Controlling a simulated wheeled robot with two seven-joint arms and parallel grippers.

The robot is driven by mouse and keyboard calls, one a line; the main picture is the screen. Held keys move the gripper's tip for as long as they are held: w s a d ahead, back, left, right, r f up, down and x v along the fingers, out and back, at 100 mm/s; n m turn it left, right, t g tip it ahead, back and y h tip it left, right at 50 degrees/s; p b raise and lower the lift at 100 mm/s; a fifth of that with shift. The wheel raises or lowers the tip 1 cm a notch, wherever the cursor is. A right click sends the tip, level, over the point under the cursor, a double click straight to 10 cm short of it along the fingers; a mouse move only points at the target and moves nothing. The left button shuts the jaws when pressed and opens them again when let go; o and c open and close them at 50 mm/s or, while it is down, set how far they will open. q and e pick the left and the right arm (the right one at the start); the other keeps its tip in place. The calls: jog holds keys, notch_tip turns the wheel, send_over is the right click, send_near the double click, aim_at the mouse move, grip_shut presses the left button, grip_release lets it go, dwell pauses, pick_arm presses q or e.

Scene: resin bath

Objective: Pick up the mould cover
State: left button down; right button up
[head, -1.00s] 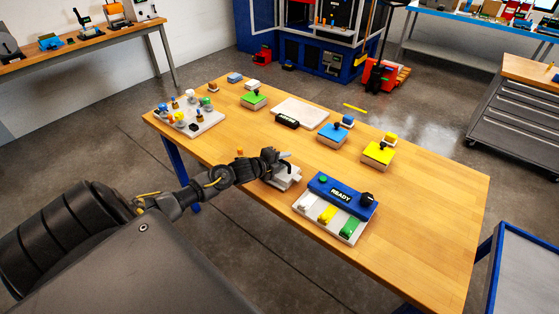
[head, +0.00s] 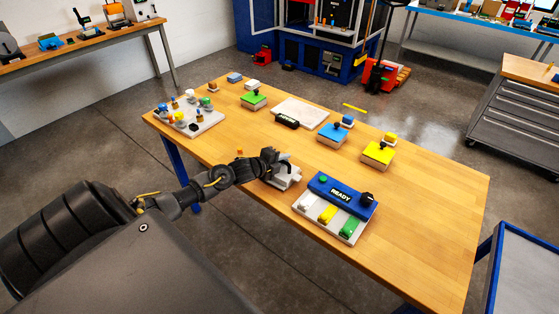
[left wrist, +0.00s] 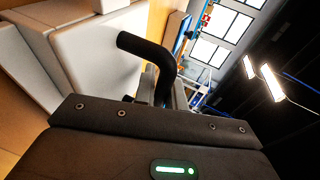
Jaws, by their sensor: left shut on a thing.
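The mould cover (head: 287,180) looks like a pale grey-white block near the table's front edge, left of the blue READY unit. In the left wrist view the pale block (left wrist: 95,58) fills the upper left, with a bent black handle (left wrist: 146,48) beside it. My left gripper (head: 277,162) is at the cover and shut on its black handle. The fingers are mostly hidden behind the gripper body in the left wrist view. I cannot tell whether the cover touches what lies under it. My right gripper is not in view.
The blue READY unit (head: 341,196) with its coloured switches stands close to the right. Blue (head: 333,135), yellow (head: 378,153) and green (head: 254,101) blocks stand farther back. A tray (head: 207,122) of small items is at the left. The table's right front is clear.

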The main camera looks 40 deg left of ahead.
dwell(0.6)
pick_arm(q)
jog(key=shift+w, duration=0.1)
jog(key=shift+r, duration=0.15)
jog(key=shift+r, duration=0.55)
jog(key=s+a+r+b, duration=0.1)
jog(key=s+r+b, duration=0.2)
jog(key=s+r, duration=0.8)
jog(key=shift+b+v, duration=0.35)
jog(key=shift+v, duration=1.2)
jog(key=shift+a+f, duration=0.1)
jog(key=shift+f, duration=0.1)
